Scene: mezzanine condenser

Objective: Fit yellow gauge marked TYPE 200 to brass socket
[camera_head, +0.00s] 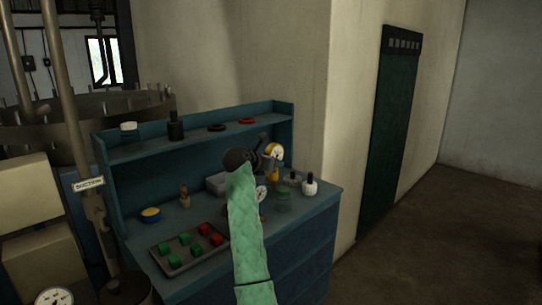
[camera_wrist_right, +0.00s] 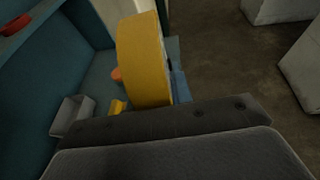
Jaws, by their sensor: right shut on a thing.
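A yellow gauge (camera_head: 275,151) with a pale dial is up at my right gripper (camera_head: 264,160), above the right part of the blue workbench. My right gripper is shut on this gauge. The right wrist view shows the gauge's broad yellow rim (camera_wrist_right: 143,62) close up, with its dial turned away to the right. The TYPE 200 marking is not readable. A small brass-coloured fitting (camera_head: 184,196) stands upright on the bench, left of my right arm; I cannot tell whether it is the brass socket. My left gripper is not in view.
A white-dial gauge (camera_head: 262,192) is partly behind my right arm. A tray (camera_head: 176,268) holds red and green blocks. A shelf (camera_head: 200,137) runs behind.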

